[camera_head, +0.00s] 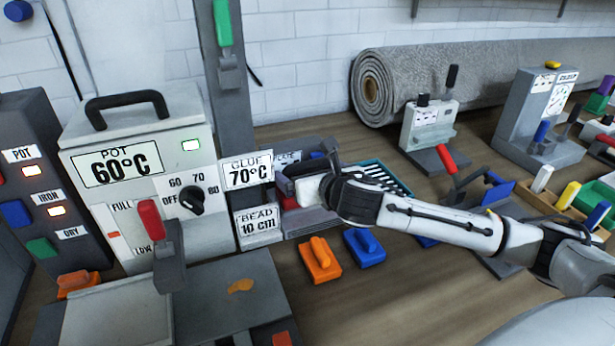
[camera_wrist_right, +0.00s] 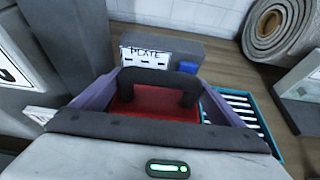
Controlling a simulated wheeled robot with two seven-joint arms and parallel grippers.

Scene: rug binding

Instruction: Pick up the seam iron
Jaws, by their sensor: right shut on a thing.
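The seam iron, a red block with a dark arched handle, shows in the right wrist view (camera_wrist_right: 155,106) between the two purple-grey fingers of my right gripper (camera_wrist_right: 158,95). The gripper is shut on its handle. In the head view my right gripper (camera_head: 303,183) reaches in from the right, and only a bit of the red iron (camera_head: 289,202) shows beneath it. The iron is at the grey stand labelled PLATE (camera_wrist_right: 185,52). I cannot tell whether it touches the stand. My left gripper is not in view.
The pot box (camera_head: 135,215) and its GLUE and BEAD signs (camera_head: 258,226) stand close left of the gripper. Orange (camera_head: 320,260) and blue (camera_head: 364,248) handled blocks lie in front. A teal slatted tray (camera_head: 385,180) is just right. A rolled rug (camera_head: 450,80) lies behind.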

